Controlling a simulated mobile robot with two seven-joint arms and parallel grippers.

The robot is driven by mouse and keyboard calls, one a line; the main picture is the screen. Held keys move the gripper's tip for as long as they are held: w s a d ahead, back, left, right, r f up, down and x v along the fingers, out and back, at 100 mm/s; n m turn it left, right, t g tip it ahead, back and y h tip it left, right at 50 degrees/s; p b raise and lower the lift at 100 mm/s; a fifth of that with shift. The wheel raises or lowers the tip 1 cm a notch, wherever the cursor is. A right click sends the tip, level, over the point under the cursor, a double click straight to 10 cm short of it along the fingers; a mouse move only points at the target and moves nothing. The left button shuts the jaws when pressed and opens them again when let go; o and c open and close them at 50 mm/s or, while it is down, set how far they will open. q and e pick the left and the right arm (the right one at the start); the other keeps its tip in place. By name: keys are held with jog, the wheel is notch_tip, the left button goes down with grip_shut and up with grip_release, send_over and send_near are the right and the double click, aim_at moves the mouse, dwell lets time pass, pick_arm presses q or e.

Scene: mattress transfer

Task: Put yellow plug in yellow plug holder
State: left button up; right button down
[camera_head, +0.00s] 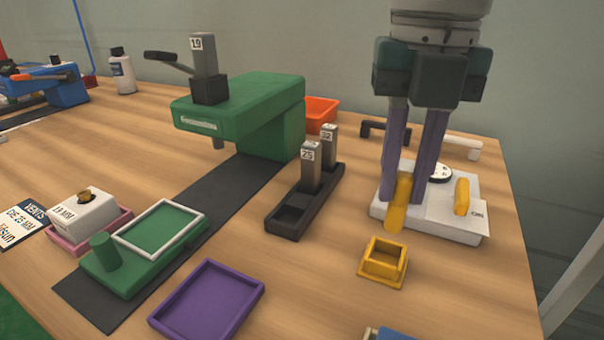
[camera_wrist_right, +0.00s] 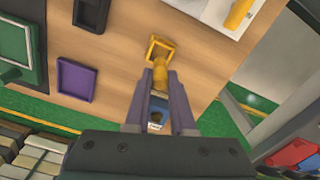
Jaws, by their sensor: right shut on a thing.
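My right gripper (camera_head: 406,190) points down with its two purple fingers closed on a yellow plug (camera_head: 396,215). The plug is tilted slightly and hangs in front of the white device, behind the holder in the head view. The yellow plug holder (camera_head: 383,263) is a small square frame on the table, just below the plug in the head view. In the right wrist view the plug (camera_wrist_right: 162,76) sticks out between the fingertips (camera_wrist_right: 160,92), its far end overlapping the near edge of the holder (camera_wrist_right: 152,48). The plug's height above the table is hard to tell. My left gripper is out of view.
A white device (camera_head: 430,226) with an upright yellow handle (camera_head: 462,197) stands behind the holder. A black rack (camera_head: 290,222) with grey blocks stands to the left. A purple tray (camera_head: 208,298) and a green press (camera_head: 250,108) are farther left. Bare wood surrounds the holder.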

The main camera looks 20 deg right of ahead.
aim_at(392, 230)
notch_tip(392, 230, down, 6)
jog(key=shift+r+b, duration=0.25)
jog(key=shift+b, duration=0.1)
jog(key=shift+f, duration=0.2)
jog(key=c, duration=0.8)
grip_release()
jog(key=shift+r, duration=0.1)
jog(key=shift+o, duration=0.2)
jog(key=shift+r, duration=0.3)
notch_tip(392, 230, up, 12)
jog(key=shift+f+p, duration=0.15)
jog(key=shift+p, duration=0.75)
